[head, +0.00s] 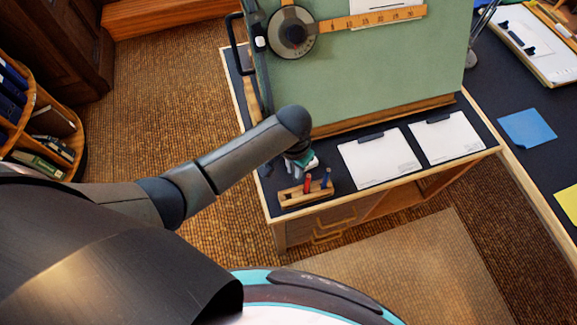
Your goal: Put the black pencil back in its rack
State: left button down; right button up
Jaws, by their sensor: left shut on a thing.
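A small wooden rack (291,197) sits at the front left corner of the dark desk top. A red pencil (308,184) and a blue pencil (326,178) stand upright in it. My left gripper (297,171) is just above and behind the rack's left part, pointing down. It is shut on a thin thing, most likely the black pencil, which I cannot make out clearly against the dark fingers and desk. Whether its tip touches the rack cannot be told. My right gripper is out of view.
A green drafting board (370,75) with a wooden ledge rises close behind the gripper. Two clipboards (379,158) (447,138) with white paper lie right of the rack. A blue sheet (527,128) lies on the desk at right.

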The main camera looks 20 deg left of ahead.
pick_arm(q)
jog(key=shift+g, duration=0.3)
jog(key=shift+s+a+f+b, duration=0.15)
jog(key=shift+s+f+b, duration=0.2)
jog(key=shift+f+b, duration=0.9)
jog(key=shift+s+a+f+b, duration=0.3)
jog(key=shift+f+b, duration=0.5)
jog(key=shift+f, duration=0.8)
jog(key=shift+s+a+f+b, duration=0.1)
jog(key=shift+s+f+b, duration=0.35)
jog(key=shift+f+b, duration=0.8)
jog(key=shift+f, duration=0.25)
jog(key=shift+f, duration=0.35)
jog(key=c, duration=0.8)
grip_release()
jog(key=shift+o, duration=0.2)
jog(key=shift+r, duration=0.1)
